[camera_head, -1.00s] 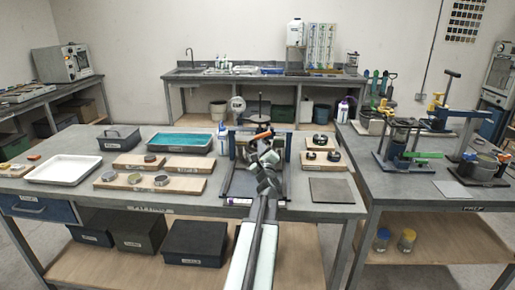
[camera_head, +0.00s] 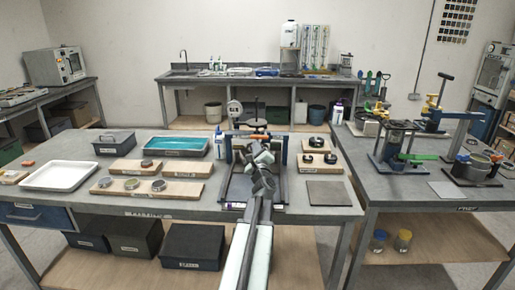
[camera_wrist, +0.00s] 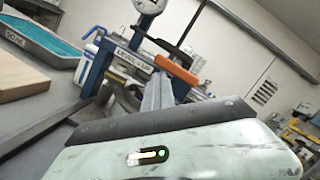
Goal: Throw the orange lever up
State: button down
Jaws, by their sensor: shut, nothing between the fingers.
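The orange lever (camera_head: 258,136) is a short bar on the blue and dark press frame (camera_head: 282,148) on the middle bench. In the wrist view the orange lever (camera_wrist: 173,68) lies across the front of the labelled blue frame (camera_wrist: 96,68), near my gripper's far end. My gripper (camera_head: 262,150) reaches over the frame's base, just below and in front of the lever in the head view. It is shut and empty. In the wrist view my gripper (camera_wrist: 157,84) points towards the lever. Whether it touches the lever I cannot tell.
A round dial gauge (camera_head: 234,108) stands at the frame's left. A blue-filled tray (camera_head: 177,154) and wooden boards (camera_head: 150,196) lie to the left, with a board of black parts (camera_head: 316,166) to the right. A flat grey plate (camera_head: 328,193) lies front right.

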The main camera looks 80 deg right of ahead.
dwell(0.4)
jog(key=b+v, duration=0.1)
jog(key=v, duration=0.6)
jog(key=shift+a, duration=0.35)
jog(key=shift+s+f, duration=0.1)
jog(key=shift+s, duration=0.05)
